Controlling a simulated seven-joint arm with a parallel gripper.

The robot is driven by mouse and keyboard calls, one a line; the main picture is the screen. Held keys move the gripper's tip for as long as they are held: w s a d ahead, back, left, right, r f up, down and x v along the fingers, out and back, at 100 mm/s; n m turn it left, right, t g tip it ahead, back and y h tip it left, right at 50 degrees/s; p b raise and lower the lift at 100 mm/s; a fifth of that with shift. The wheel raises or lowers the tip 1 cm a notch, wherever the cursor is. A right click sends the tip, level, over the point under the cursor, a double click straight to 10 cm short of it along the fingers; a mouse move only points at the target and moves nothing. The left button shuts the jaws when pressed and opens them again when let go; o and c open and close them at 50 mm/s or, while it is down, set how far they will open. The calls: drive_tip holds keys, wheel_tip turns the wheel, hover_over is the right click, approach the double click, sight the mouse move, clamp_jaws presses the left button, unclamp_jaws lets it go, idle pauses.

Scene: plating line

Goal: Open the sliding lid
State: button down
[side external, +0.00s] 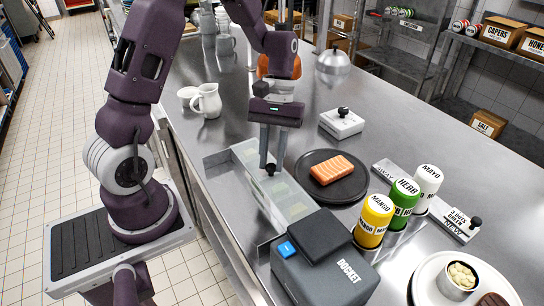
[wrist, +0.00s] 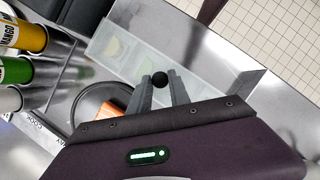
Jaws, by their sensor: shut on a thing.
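The sliding lid (side external: 247,158) is a clear, frosted panel over a long metal container (side external: 216,172) set in the counter. Pale green contents show dimly through it. The lid also shows in the wrist view (wrist: 112,62). A black round knob (side external: 270,170) stands on the lid and shows in the wrist view (wrist: 159,78) between the fingertips. My gripper (side external: 271,164) points down at the lid, its two fingers closed around the knob. It shows in the wrist view (wrist: 160,84) too. The knob's underside is hidden.
Right of the container is a dark plate (side external: 345,189) with a salmon piece (side external: 332,169). Yellow, green and white bottles (side external: 374,222) stand beyond it. A grey docket printer (side external: 325,275) sits near the container's front end. A white jug (side external: 207,101) stands at the back left.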

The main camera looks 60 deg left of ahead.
drive_tip(key=s, duration=0.7)
drive_tip(key=c, duration=1.2)
unclamp_jaws()
drive_tip(key=v, duration=0.7)
